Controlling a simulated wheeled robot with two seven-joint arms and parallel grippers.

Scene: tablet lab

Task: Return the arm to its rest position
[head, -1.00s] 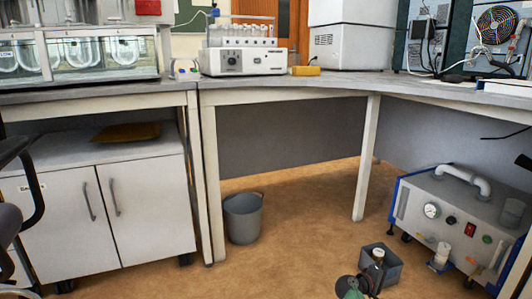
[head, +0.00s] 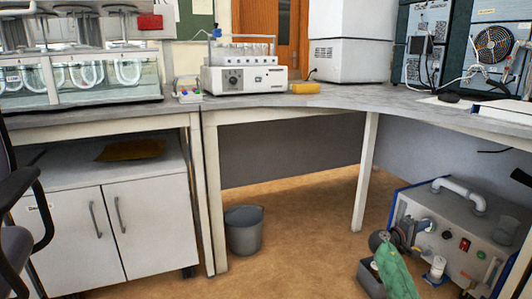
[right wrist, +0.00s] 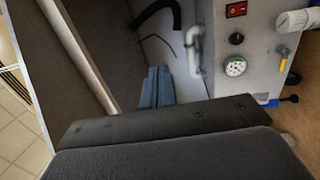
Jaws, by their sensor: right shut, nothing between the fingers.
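My right arm, with a green section, rises from the bottom of the head view. Its right gripper (head: 424,226) is in front of the grey machine (head: 470,222) on the floor at the right. In the right wrist view the two blue-grey fingers (right wrist: 156,88) are together and empty. The machine's gauge and red switch also show there, to the right of the fingers. I cannot tell whether the gripper touches the machine. My left gripper is out of view.
A small dark box (head: 369,278) stands on the floor, partly hidden by my arm. A grey bin (head: 244,232) stands under the bench (head: 330,101). A white cabinet (head: 150,228) and black chair (head: 22,215) are at the left. Floor between bin and box is clear.

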